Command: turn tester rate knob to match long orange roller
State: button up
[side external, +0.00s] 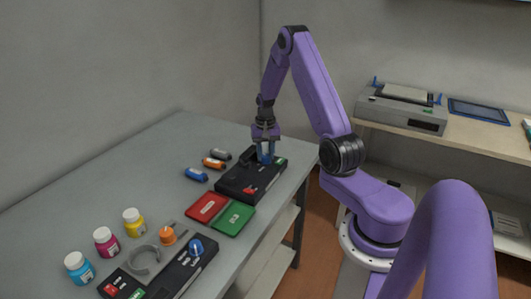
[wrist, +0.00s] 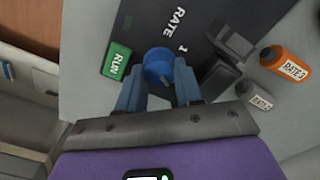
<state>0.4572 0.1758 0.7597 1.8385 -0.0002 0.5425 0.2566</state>
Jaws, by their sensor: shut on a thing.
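The tester (side external: 245,183) is a black box near the table's far right edge. Its blue rate knob (wrist: 158,60) sits beside the printed word RATE, with a "1" printed close to it, in the wrist view. My gripper (wrist: 158,78) is shut on the knob, with one blue finger on each side; it also shows over the tester in the side view (side external: 265,150). The knob's pointer is not clear. The orange roller (wrist: 286,63) lies beside the tester with a label reading RATE 3; it also shows in the side view (side external: 213,163).
A green RUN button (wrist: 117,62) is near the knob. A grey roller (side external: 220,154) and a blue roller (side external: 196,175) flank the orange one. Red (side external: 206,207) and green (side external: 234,218) pads, a second black box (side external: 180,268) and several bottles stand nearer. The table's left is clear.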

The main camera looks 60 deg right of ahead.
aim_at(266, 155)
dwell(0.5)
jog(key=o, duration=1)
jog(key=shift+o, duration=0.2)
notch_tip(266, 155, up, 18)
jog(key=shift+f, duration=0.25)
